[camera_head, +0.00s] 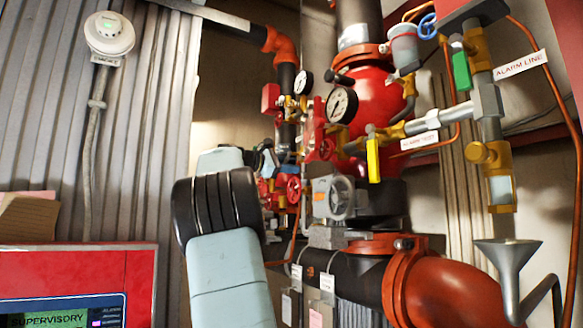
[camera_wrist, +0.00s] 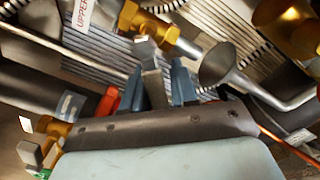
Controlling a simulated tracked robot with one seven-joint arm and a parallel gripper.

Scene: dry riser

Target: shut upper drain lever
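The upper drain valve shows in the wrist view as a brass body (camera_wrist: 152,24) beside a white label (camera_wrist: 78,14) starting "UPPER". A grey lever (camera_wrist: 148,58) extends from it towards my gripper. My gripper (camera_wrist: 158,80) has its two blue-grey fingers apart, one on each side of the lever. I cannot tell whether either finger touches it. In the head view my gripper (camera_head: 268,160) is small and partly hidden behind my arm, near the small valves left of the red riser body. The upper drain lever cannot be made out there.
Gauges (camera_head: 342,104), a red handwheel (camera_head: 293,188) and a yellow lever (camera_head: 374,160) crowd the area right of my gripper. A grey funnel (camera_wrist: 226,62) lies right of the fingers in the wrist view. A red panel (camera_head: 75,275) stands at lower left.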

